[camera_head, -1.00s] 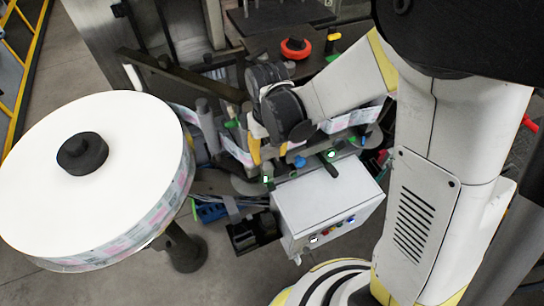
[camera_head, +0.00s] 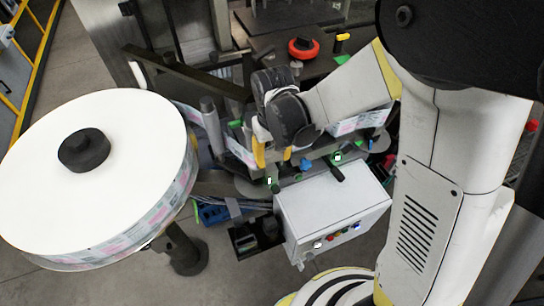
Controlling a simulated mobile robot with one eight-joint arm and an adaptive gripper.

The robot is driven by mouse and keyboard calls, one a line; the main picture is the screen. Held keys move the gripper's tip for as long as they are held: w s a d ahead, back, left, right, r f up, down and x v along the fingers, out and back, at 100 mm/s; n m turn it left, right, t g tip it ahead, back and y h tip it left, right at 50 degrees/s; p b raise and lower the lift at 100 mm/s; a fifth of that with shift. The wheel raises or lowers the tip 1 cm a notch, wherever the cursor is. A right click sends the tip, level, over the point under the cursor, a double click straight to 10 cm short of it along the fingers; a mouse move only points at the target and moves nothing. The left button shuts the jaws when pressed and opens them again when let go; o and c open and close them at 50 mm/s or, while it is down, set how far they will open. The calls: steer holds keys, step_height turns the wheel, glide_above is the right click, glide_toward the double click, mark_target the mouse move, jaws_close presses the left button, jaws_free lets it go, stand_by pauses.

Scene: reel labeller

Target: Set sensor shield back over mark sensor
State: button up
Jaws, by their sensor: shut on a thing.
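My gripper (camera_head: 272,156) reaches down over the labeller's web path, at the middle of the head view. Its yellow fingertips show below the dark wrist and are shut on a small piece. I take this to be the sensor shield, but the wrist and fingers hide nearly all of it. The mark sensor cannot be made out clearly; the area under the wrist is hidden. Whether the held piece touches anything below it cannot be told.
A large white label reel (camera_head: 130,130) stands at the left. A white control box (camera_head: 330,208) with coloured buttons is in front of the gripper. Small green-lit parts (camera_head: 337,157) and a blue knob (camera_head: 306,164) sit close by. A red ring-shaped part (camera_head: 302,48) lies behind.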

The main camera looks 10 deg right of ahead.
mark_target(273, 170)
steer(key=shift+f, duration=0.15)
steer(key=shift+f+b, duration=2.35)
steer(key=shift+b, duration=0.05)
steer(key=shift+s, duration=0.1)
steer(key=o, duration=1.4)
steer(key=shift+r, duration=0.1)
step_height(273, 170, up, 12)
steer(key=s+d+f+m+t+b, duration=0.1)
steer(key=s+d+f+t+b, duration=0.2)
steer(key=s+d+f+b, duration=0.2)
steer(key=s+d+f+m+t+b, duration=0.2)
steer(key=d+f+b, duration=0.6)
steer(key=b, duration=0.9)
step_height(273, 170, down, 4)
steer(key=s+t, duration=0.2)
steer(key=shift+s+r, duration=0.2)
steer(key=shift+s, duration=0.2)
